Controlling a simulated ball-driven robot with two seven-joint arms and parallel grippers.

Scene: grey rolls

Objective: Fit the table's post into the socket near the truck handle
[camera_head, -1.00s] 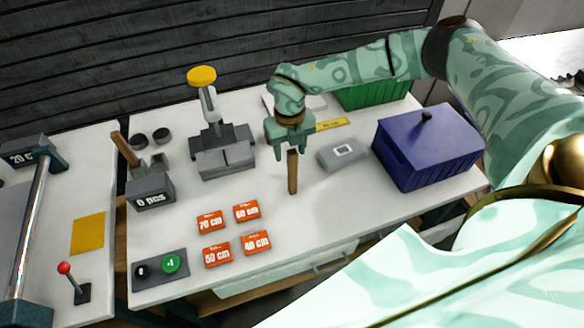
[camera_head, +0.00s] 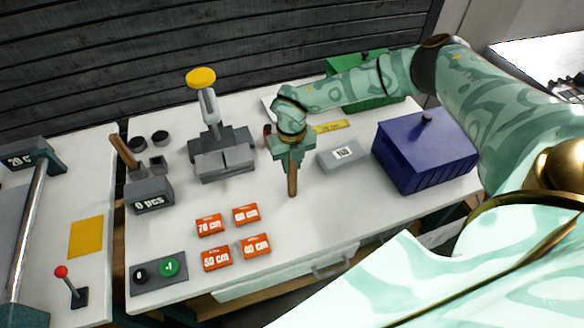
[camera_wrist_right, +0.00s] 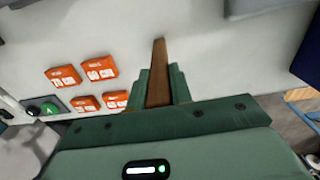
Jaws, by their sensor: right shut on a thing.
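A brown wooden post (camera_head: 292,184) is in my right gripper (camera_head: 292,167), which points down over the middle of the white table. The gripper is shut on its upper part, and the lower end sticks out below, at or close to the tabletop; I cannot tell if it touches. The right wrist view shows the post (camera_wrist_right: 158,70) between the green fingers (camera_wrist_right: 158,92). A second brown stick (camera_head: 124,151) leans above the grey "0 pcs" block (camera_head: 150,196). I cannot make out a truck handle or which socket is meant. My left gripper is out of view.
Dark cups (camera_head: 160,137) stand at the table's back left, near a grey press with a yellow knob (camera_head: 201,78). Orange cards (camera_head: 246,214) lie in front. A grey box (camera_head: 343,155) and a blue bin (camera_head: 425,152) are to the right. Clear tabletop surrounds the post.

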